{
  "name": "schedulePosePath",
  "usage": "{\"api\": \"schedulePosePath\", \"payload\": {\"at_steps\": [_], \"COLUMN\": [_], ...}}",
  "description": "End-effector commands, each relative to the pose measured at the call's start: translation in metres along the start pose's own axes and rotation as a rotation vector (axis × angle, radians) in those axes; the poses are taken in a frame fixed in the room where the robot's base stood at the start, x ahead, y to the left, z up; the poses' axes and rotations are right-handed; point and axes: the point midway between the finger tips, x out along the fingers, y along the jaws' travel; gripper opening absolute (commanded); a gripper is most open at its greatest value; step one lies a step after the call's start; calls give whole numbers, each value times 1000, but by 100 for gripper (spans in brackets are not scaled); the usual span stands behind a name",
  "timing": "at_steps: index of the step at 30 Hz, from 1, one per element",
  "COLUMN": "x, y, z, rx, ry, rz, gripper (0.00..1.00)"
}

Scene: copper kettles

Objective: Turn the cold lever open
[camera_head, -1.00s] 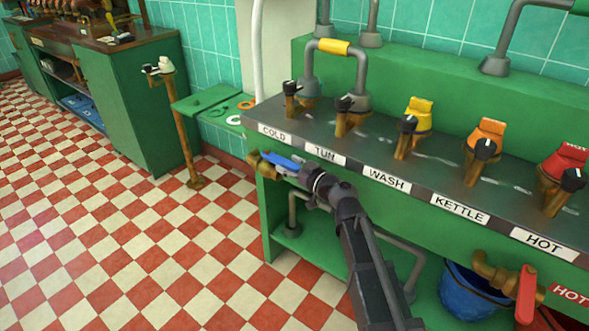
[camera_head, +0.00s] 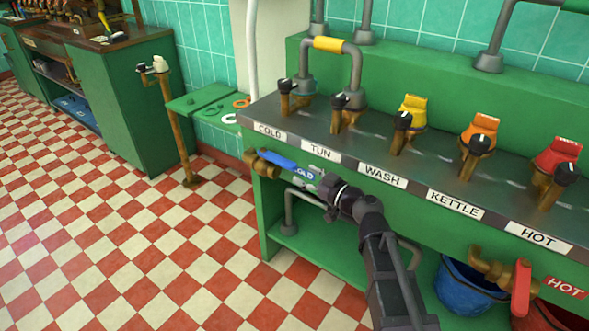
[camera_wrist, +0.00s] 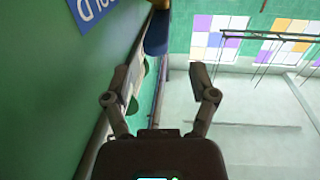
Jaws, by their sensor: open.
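The cold lever (camera_head: 279,160) is a blue handle on a brass valve (camera_head: 257,165) at the left end of the green counter's front. It points right, roughly along the counter front. My gripper (camera_head: 318,183) is just right of the lever's free end, in front of the counter face, and looks apart from it. In the wrist view, my gripper (camera_wrist: 160,83) is open with nothing between its fingers. The blue lever (camera_wrist: 157,33) shows beyond the fingertips, near the middle, with a bit of brass above it.
A blue COLD sign (camera_head: 304,173) is on the counter face close behind my gripper. Labelled taps line the counter top (camera_head: 330,125). A red HOT lever (camera_head: 521,288) and a blue bucket (camera_head: 455,285) are at lower right. Checkered floor (camera_head: 150,240) is clear at left.

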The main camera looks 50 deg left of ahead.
Motion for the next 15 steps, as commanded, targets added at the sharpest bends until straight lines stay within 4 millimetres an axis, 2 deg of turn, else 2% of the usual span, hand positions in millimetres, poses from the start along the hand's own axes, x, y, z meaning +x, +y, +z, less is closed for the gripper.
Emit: {"api": "schedulePosePath", "payload": {"at_steps": [1, 6, 15], "x": [-10, -29, -39], "y": [0, 1, 2], "z": [0, 0, 0], "rx": [0, 0, 0], "ry": [0, 0, 0], "rz": [2, 2, 0], "gripper": [74, 74, 74]}}
